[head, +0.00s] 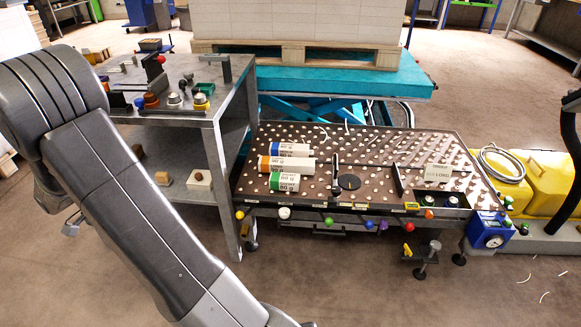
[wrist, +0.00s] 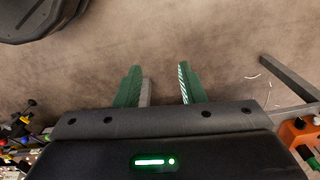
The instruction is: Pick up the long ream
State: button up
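Three white paper packs with coloured end bands lie side by side on the studded table (head: 375,150) in the head view. The orange-banded pack (head: 292,164) is in the middle and looks the longest. The blue-banded pack (head: 290,150) lies behind it, and the shorter green-banded pack (head: 285,182) lies in front. A small card (head: 438,173) on the right of the table appears to read "LONG". My gripper (wrist: 158,88) is open in the wrist view, with bare floor between its green fingers. It is out of the head view, apart from the packs.
An upright black post (head: 335,172) and a black disc (head: 349,182) stand right of the packs. A grey metal bench (head: 215,110) with tools borders the table's left. A teal lift (head: 345,82) with a loaded pallet is behind. A blue gauge box (head: 488,230) sits at the front right corner.

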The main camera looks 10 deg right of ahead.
aim_at(266, 165)
jog(key=i+j+z, duration=0.1)
jog(key=z, duration=1.5)
jog(key=i+j+z, duration=0.1)
jog(key=j+z, duration=0.25)
jog(key=j, duration=0.15)
jog(key=j+z, duration=0.35)
jog(key=j, duration=0.15)
jog(key=j+z, duration=0.35)
jog(key=j, duration=0.15)
jog(key=k+j, duration=0.1)
jog(key=j, duration=0.45)
